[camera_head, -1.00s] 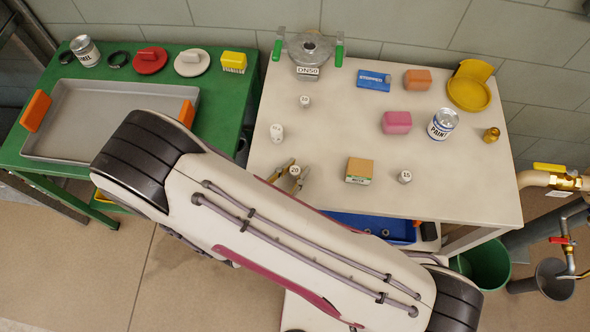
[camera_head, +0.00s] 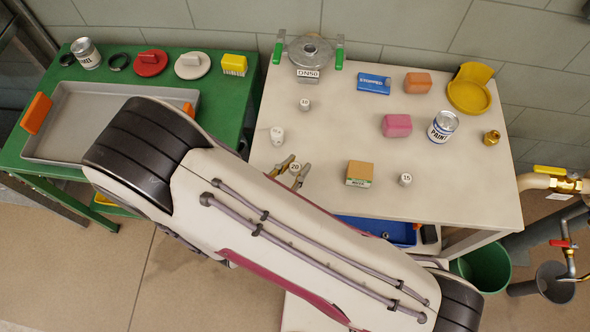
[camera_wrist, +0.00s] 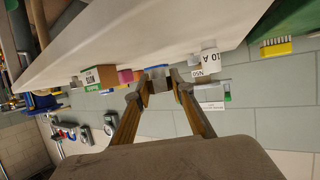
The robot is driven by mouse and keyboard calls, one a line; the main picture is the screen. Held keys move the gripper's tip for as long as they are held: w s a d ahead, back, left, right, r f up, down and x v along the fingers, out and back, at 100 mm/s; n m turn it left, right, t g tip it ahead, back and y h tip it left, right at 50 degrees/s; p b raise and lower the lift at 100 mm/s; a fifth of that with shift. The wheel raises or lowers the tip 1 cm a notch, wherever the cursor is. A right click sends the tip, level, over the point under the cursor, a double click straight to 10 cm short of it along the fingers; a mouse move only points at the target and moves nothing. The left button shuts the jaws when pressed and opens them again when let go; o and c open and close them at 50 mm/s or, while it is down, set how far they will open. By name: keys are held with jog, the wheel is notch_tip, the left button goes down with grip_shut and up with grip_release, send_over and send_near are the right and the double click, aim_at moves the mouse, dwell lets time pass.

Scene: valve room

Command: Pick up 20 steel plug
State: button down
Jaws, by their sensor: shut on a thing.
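The 20 steel plug (camera_head: 295,167) is a small grey cylinder with a white top marked 20. It is above the left front part of the pale table in the head view. My gripper (camera_head: 290,170) is shut on it, with one finger at each side. In the wrist view my gripper (camera_wrist: 161,86) has the grey plug (camera_wrist: 158,73) between its fingertips. Whether the plug is clear of the tabletop is hard to tell. My arm hides the table's front left edge.
On the pale table (camera_head: 460,200), a 15 plug (camera_head: 405,179) and a tan box (camera_head: 359,174) are to the right. A white cylinder (camera_head: 277,135) and another small plug (camera_head: 304,104) stand behind. A green table (camera_head: 225,110) holds a grey tray (camera_head: 60,130).

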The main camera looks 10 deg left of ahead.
aim_at(295, 167)
jog(key=shift+r, duration=3.35)
